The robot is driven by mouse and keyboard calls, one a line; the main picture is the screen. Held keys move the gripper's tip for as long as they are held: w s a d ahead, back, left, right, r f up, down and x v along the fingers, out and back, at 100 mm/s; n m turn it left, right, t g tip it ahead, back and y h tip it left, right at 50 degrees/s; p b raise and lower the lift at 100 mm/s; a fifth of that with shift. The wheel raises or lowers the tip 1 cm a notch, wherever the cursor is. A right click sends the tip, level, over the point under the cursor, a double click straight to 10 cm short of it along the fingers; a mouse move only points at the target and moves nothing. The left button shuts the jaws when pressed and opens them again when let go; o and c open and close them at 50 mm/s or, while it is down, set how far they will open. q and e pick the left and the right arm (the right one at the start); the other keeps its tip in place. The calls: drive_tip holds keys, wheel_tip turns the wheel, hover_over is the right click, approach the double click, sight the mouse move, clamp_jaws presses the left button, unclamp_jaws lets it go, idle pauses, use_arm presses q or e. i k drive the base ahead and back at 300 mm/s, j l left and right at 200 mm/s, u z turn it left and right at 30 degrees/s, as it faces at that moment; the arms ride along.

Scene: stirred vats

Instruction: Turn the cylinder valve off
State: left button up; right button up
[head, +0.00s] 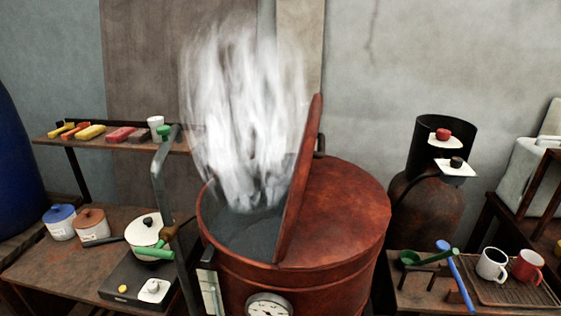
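A rusty brown gas cylinder (428,212) stands behind and right of the vat, in the right half of the head view. A dark open collar (428,131) rises around its top. A red knob (443,134) on a white plate sits at the collar's opening. A black knob (456,162) on a second white plate sits just below it. I cannot tell the valve's setting from the knobs. Neither of my grippers shows in this view, and nothing is seen touching the cylinder.
A large red vat (345,215) with its lid (300,180) standing up steams in the middle. A bent grey bar (160,180) stands left of it. A low table (418,296) with ladles and mugs stands before the cylinder. A hotplate (140,280) is at left.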

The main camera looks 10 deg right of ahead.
sight(442, 134)
drive_tip(key=z, duration=1.35)
drive_tip(key=i+l, duration=0.2)
drive_tip(key=l, duration=0.15)
drive_tip(key=i+l, duration=0.15)
drive_tip(key=l, duration=0.15)
drive_tip(key=i+l, duration=0.2)
drive_tip(key=l, duration=0.15)
